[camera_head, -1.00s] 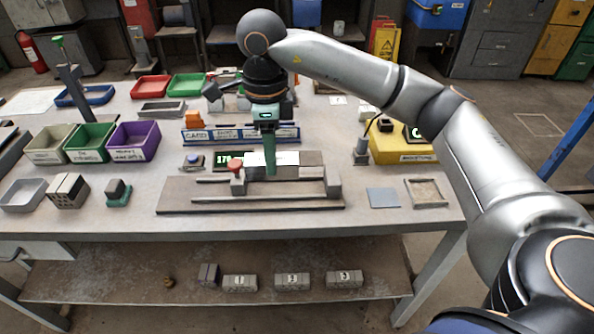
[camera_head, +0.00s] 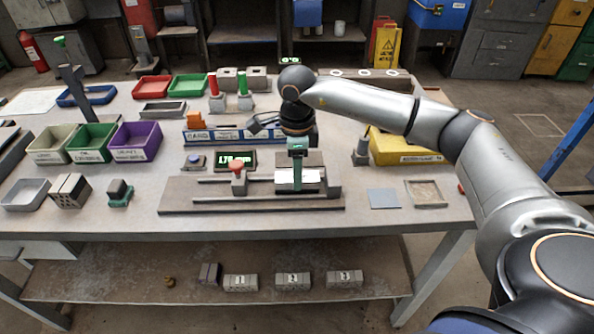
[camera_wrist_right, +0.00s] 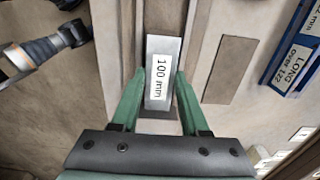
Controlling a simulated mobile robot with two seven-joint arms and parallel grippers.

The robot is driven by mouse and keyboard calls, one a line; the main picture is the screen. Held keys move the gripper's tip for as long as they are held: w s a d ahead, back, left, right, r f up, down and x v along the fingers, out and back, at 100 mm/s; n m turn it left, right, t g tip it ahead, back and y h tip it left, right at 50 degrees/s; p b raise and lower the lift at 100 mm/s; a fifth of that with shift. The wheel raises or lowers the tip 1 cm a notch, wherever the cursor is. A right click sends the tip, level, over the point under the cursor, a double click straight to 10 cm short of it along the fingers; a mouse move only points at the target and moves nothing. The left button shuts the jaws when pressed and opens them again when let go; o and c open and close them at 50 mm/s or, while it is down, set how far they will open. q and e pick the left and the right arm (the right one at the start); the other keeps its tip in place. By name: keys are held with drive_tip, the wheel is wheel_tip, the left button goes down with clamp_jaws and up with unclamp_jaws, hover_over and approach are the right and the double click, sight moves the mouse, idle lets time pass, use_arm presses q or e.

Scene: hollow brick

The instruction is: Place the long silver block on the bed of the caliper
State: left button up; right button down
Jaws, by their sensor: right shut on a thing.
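The long silver block (camera_wrist_right: 161,50), with a white "100 mm" label, lies between the green fingers of my right gripper (camera_wrist_right: 160,95), which is shut on it. In the head view the right gripper (camera_head: 297,184) points down over the right part of the caliper (camera_head: 180,196), and the block's white label (camera_head: 312,176) shows beside the fingers. The block is over the bed, between the red-knobbed jaw (camera_head: 238,182) and the right end jaw (camera_head: 333,184). I cannot tell whether it touches the bed. My left gripper is not in view.
A lit display (camera_head: 236,160) and a blue button box (camera_head: 195,161) stand behind the caliper. Blue-labelled racks (camera_head: 215,136) are behind them. A blue-grey plate (camera_head: 383,198) and a shallow tray (camera_head: 427,194) lie to the right. A yellow bin (camera_head: 405,150) stands at the right.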

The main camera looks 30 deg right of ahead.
drive_tip(key=shift+f, duration=0.1)
drive_tip(key=shift+c, duration=2)
unclamp_jaws()
wheel_tip(320, 180, up, 12)
drive_tip(key=shift+r, duration=0.2)
